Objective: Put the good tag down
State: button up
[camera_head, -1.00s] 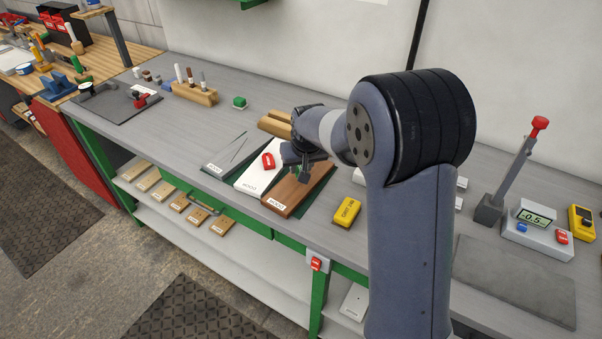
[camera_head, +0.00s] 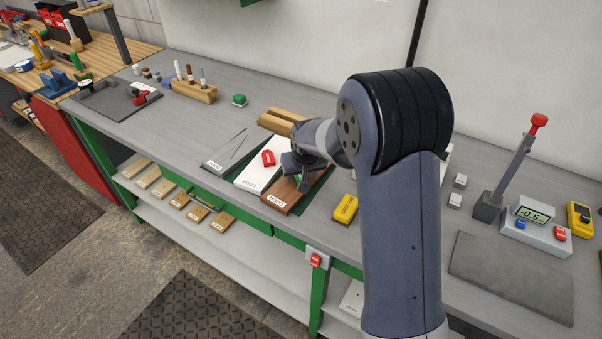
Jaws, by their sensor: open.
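A small green piece (camera_head: 298,180), which looks like the good tag, shows at the brown board (camera_head: 280,200), partly hidden by my gripper. My gripper (camera_head: 297,179) is low over that board with its jaws open around or just above the green piece; I cannot tell whether they touch it. A red tag (camera_head: 268,158) lies on the white board (camera_head: 252,181) to the left of the brown one.
A yellow tool (camera_head: 345,209) lies close to the right of the brown board. Wooden bars (camera_head: 281,121) lie behind the boards. A green block (camera_head: 239,100) sits further back. A scale (camera_head: 537,232) and lever press (camera_head: 505,185) stand at the right.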

jog(key=a+b+v, duration=0.1)
jog(key=v, duration=1.1)
jog(key=shift+d+r, duration=0.15)
jog(key=shift+d, duration=0.3)
